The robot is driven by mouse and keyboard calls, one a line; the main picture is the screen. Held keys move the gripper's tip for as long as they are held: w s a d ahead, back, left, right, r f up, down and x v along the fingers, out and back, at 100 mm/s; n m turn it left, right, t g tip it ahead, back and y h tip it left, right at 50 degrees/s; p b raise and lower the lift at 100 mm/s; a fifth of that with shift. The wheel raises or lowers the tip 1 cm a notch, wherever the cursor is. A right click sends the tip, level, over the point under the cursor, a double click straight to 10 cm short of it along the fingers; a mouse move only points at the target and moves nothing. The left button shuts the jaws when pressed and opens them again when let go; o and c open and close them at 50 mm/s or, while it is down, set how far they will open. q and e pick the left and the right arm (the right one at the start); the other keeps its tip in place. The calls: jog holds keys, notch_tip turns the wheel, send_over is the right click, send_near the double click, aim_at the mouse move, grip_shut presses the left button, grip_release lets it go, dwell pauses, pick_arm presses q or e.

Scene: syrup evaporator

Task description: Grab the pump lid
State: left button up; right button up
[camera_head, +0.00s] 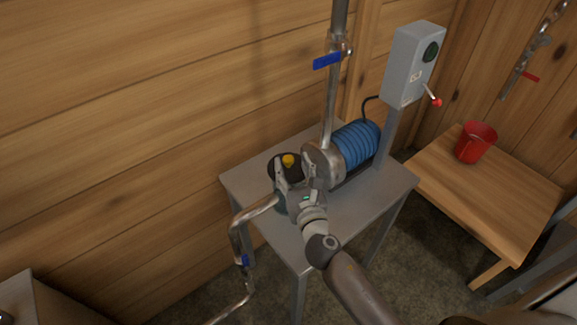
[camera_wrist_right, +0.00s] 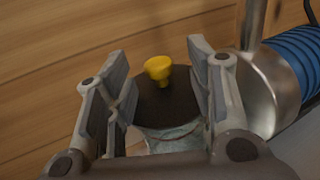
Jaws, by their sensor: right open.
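The pump lid (camera_wrist_right: 165,107) is a dark round disc with a yellow knob (camera_wrist_right: 158,69) on top. It sits on the pump's greenish, see-through pot (camera_wrist_right: 172,138). In the head view the dark lid (camera_head: 273,167) and its yellow knob (camera_head: 289,160) show just behind my right gripper (camera_head: 294,174). The right gripper is open. In the right wrist view its fingers (camera_wrist_right: 152,72) stand to the left and right of the lid and knob, with nothing gripped. Part of the pot is hidden by the gripper. My left gripper is not in view.
The pump's blue motor (camera_head: 357,144) and metal housing stand right of the lid on a grey metal table (camera_head: 378,187). A vertical pipe with a blue valve handle (camera_head: 327,61) rises behind. A grey switch box (camera_head: 413,65) and a red cup (camera_head: 476,143) on a wooden bench (camera_head: 490,190) are farther right.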

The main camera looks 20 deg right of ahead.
aim_at(290, 163)
jog(key=w, duration=0.3)
jog(key=shift+w, duration=0.4)
jog(key=shift+s, duration=0.1)
grip_shut()
